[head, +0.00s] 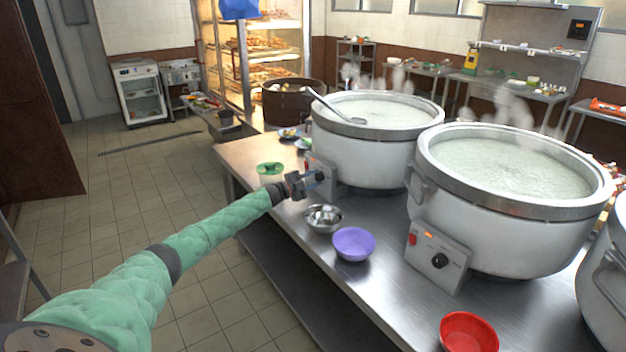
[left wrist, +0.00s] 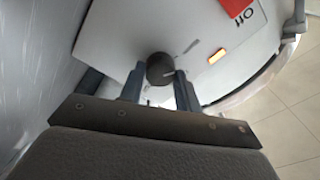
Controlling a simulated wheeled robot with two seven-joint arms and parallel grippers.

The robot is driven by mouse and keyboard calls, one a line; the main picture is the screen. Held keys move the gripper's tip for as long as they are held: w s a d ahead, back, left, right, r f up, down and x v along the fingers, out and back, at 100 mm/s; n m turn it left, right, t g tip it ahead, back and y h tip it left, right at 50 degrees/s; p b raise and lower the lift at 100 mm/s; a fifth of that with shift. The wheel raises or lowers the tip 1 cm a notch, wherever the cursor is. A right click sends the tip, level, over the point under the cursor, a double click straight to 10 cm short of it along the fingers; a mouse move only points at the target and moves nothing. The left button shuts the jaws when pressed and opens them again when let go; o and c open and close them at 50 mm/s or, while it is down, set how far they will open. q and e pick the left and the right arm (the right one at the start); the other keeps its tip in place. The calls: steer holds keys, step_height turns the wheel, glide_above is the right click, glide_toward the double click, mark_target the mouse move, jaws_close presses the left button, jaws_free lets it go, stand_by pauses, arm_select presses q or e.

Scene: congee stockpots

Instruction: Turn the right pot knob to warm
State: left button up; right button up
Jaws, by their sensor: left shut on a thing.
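My left gripper (head: 304,182) reaches the control box of the farther white pot (head: 372,150). In the left wrist view its fingers (left wrist: 158,88) are on either side of a black knob (left wrist: 160,69) and shut on it. A lit orange lamp (left wrist: 217,56) and a red part beside the word "Off" show on the same panel. The knob's warm mark cannot be read. The nearer white pot (head: 433,180), to the right, has its own black knob (head: 439,260) and a lit lamp, with no gripper near it. My right gripper is not in view.
A steel bowl (head: 323,218), a purple bowl (head: 354,244) and a red bowl (head: 468,332) stand along the steel counter's front. A green dish (head: 270,168) lies near its left end. Another pot (head: 606,285) is cut off at the right edge. Both full pots steam.

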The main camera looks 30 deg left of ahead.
arm_select(q)
steer(key=shift+n, duration=0.8)
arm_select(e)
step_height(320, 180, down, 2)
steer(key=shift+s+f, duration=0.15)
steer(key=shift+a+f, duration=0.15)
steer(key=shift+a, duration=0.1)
arm_select(q)
steer(key=o, duration=1)
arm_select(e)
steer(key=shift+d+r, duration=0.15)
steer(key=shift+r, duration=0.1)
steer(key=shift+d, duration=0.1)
arm_select(q)
steer(key=shift+s, duration=0.1)
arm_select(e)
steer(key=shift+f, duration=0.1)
